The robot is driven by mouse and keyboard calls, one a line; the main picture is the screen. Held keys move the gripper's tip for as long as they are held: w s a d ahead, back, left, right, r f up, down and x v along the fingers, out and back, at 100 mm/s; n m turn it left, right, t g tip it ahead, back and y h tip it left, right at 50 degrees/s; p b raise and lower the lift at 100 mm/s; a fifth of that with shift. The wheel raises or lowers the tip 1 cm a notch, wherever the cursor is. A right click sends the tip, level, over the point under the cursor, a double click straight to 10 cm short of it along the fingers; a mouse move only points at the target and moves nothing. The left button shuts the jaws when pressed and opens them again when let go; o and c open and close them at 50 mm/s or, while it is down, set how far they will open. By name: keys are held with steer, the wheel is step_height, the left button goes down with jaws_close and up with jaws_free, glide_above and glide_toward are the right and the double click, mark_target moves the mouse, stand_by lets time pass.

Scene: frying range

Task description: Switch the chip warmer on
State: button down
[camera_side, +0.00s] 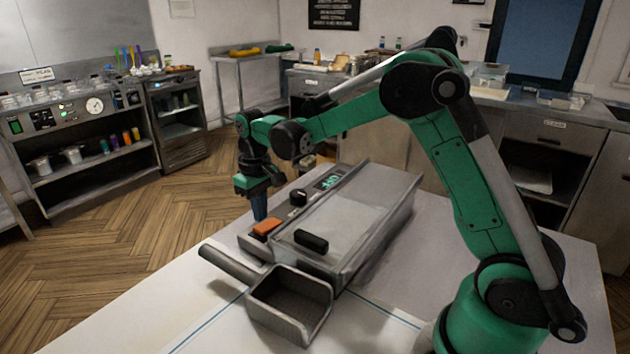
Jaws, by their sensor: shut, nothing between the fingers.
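The chip warmer (345,232) is a long grey metal unit on the white table. Its panel along the left side carries an orange rocker switch (267,227), a dark knob (298,198) and a small display (328,182) with pale green characters too small to read surely. My gripper (260,215) points down at the panel's left edge, just behind the orange switch. Its blue fingers are shut and empty. Whether the fingertips touch the panel or the switch, I cannot tell. A black handle (311,241) sits on the warmer's near end.
A metal scoop (290,303) with a grey handle (231,264) stands at the warmer's near end. The white table (130,320) is clear at the front left. Shelves (90,165) and counters stand farther back, across the wooden floor.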

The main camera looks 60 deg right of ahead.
mark_target(262, 229)
steer(key=shift+f, duration=1.2)
stand_by(0.3)
steer(key=shift+r, duration=3.55)
steer(key=shift+s+a+r, duration=0.15)
steer(key=shift+s+r, duration=0.05)
steer(key=shift+r, duration=0.05)
steer(key=s+a+r+t, duration=0.1)
steer(key=s+a+t, duration=0.1)
steer(key=s, duration=0.5)
steer(key=s+a+r+t, duration=0.1)
steer(key=s+a+t, duration=0.2)
steer(key=s+t, duration=0.2)
steer(key=shift+s, duration=0.9)
